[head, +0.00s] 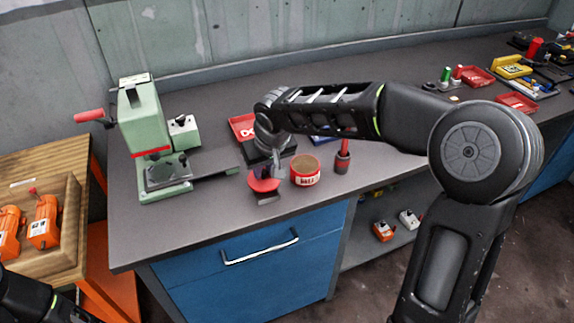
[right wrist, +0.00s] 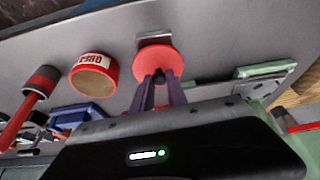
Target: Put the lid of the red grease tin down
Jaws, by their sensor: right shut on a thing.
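The red grease tin (head: 305,176) stands open on the dark bench top, brown grease showing inside its rim. It also shows in the right wrist view (right wrist: 94,75), with its pale label. My right gripper (head: 276,172) is shut on the small black knob of the round red lid (head: 263,185), just left of the tin. In the right wrist view the lid (right wrist: 158,60) is in front of the fingertips (right wrist: 159,78), apart from the tin. A small dark piece lies below the lid; whether they touch is unclear. My left gripper is out of view.
A red-handled tool (head: 343,158) stands right of the tin. A green press (head: 143,130) is at the left. A red tray (head: 241,126) and a blue tray (head: 322,139) lie behind. Bare bench top (head: 215,215) lies front left of the lid, up to the front edge.

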